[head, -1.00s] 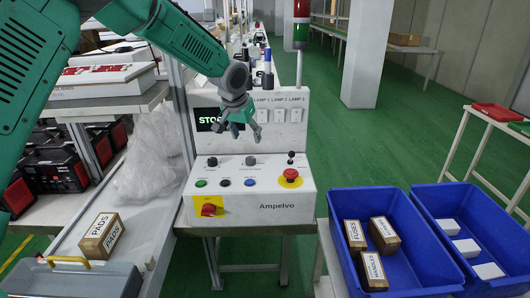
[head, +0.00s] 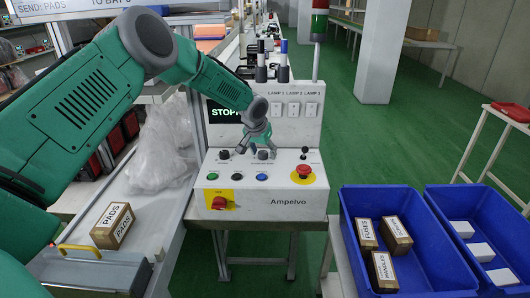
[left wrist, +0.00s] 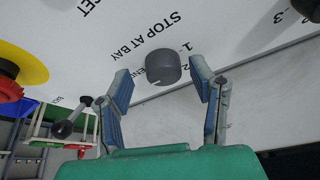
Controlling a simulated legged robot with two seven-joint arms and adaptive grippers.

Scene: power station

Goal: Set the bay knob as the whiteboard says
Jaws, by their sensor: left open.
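The bay knob (left wrist: 163,68), a dark grey round knob under the printed words "STOP AT BAY", is between the fingers of my left gripper (left wrist: 160,88) in the left wrist view. The open fingers stand one on each side, with gaps. A pale mark shows on the knob's edge; its setting is unclear. In the head view my left gripper (head: 254,146) is over the panel, close to the bay knob (head: 264,154). The whiteboard (head: 85,8) at top left shows "SEND: PADS" and "TO BAY" with a digit cut by the frame edge. My right gripper is out of view.
The Ampelvo panel (head: 250,204) also carries another dark knob (head: 224,155), coloured buttons, a red emergency button (head: 304,172), a small lever (head: 305,152) and a red switch (head: 221,203). A PADS box (head: 112,226) stands left; blue bins (head: 350,230) stand right.

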